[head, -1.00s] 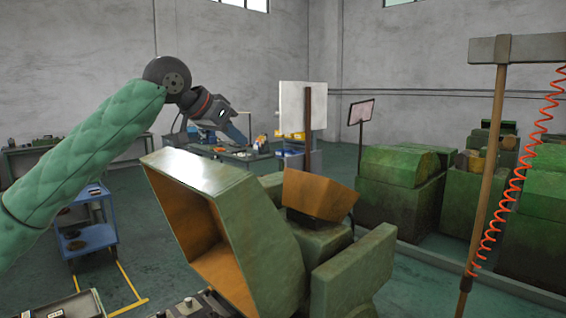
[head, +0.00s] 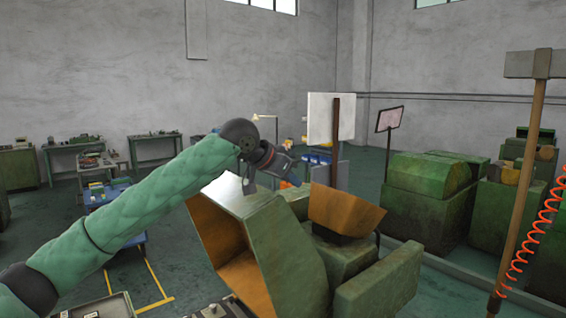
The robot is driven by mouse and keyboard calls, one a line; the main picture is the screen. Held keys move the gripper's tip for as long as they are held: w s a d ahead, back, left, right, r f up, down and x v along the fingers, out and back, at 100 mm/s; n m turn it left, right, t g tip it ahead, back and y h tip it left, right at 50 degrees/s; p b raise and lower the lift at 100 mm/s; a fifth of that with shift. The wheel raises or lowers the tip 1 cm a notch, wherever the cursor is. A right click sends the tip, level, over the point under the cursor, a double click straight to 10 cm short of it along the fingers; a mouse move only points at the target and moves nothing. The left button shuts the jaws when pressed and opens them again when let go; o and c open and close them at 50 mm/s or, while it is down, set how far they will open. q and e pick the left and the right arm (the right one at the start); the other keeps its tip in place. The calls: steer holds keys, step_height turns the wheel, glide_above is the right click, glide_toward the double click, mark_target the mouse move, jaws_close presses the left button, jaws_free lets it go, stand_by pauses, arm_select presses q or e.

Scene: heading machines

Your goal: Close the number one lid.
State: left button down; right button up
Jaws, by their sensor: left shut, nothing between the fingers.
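A big green box-shaped lid (head: 290,252) with an orange inside stands raised and tilted on the machine in the middle of the head view. Its open side faces left and toward me. A smaller orange-brown hopper-shaped part (head: 345,211) sits behind it to the right. I cannot read a number on either. My left gripper (head: 250,186) is shut and empty at the upper edge of the big lid. It overlaps the lid's top face in the picture; whether it touches is unclear. My right gripper is not in view.
A wooden post with a red coiled hose (head: 530,240) stands at the right. Green machines (head: 430,190) stand behind. A blue cart (head: 132,245) is partly hidden behind my left arm.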

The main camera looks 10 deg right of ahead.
mark_target(282, 197)
arm_select(q)
steer(key=shift+s+a+f+p, duration=0.2)
steer(key=shift+a+p, duration=0.1)
steer(key=shift+a, duration=0.2)
steer(key=shift+s+a+f+p, duration=0.3)
steer(key=shift+a, duration=0.15)
steer(key=shift+s+a+f+p, duration=0.25)
steer(key=shift+a+p, duration=0.05)
steer(key=shift+a, duration=0.15)
steer(key=shift+s+f, duration=0.1)
steer(key=shift+f, duration=0.05)
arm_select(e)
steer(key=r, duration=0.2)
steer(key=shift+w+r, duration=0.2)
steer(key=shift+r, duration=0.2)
